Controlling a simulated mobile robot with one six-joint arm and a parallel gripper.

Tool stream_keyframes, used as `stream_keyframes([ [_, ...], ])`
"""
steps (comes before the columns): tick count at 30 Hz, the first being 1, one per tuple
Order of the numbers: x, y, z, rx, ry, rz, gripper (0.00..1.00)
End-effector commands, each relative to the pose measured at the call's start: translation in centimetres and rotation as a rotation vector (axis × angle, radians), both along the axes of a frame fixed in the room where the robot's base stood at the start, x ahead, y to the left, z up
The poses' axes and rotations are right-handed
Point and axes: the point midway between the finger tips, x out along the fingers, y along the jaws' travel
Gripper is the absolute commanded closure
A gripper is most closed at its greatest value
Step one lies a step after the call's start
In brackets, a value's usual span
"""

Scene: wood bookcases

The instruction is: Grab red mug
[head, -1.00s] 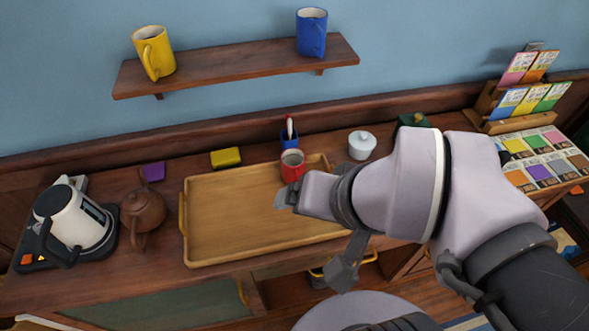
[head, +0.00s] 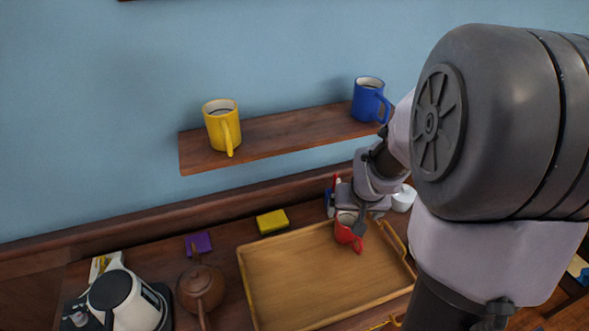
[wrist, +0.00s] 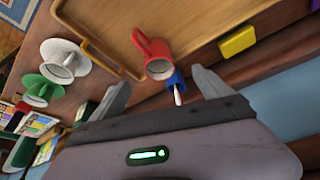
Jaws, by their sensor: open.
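The red mug (head: 346,231) stands at the back right of the wooden tray (head: 300,290), with its handle toward the front. My gripper (head: 362,214) is just above and behind it in the head view, overlapping part of its upper side. In the wrist view, the red mug (wrist: 158,53) shows its open rim and its handle. It lies beyond the space between the two spread fingers of my gripper (wrist: 160,90). The fingers are open and empty. Whether either one touches the mug cannot be told.
A blue holder (wrist: 175,82) with a pen stands close to the mug. A yellow sponge (head: 272,222), brown teapot (head: 201,290) and kettle (head: 123,301) are to the left. A shelf (head: 280,137) with yellow and blue mugs hangs above.

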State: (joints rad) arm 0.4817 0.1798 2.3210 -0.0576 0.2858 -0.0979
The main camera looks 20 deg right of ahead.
Motion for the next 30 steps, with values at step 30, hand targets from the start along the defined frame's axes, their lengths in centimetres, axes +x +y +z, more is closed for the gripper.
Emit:
stream_keyframes([
  [30,5.1,-2.6,-12.9,0.001,0.000,0.000,0.30],
])
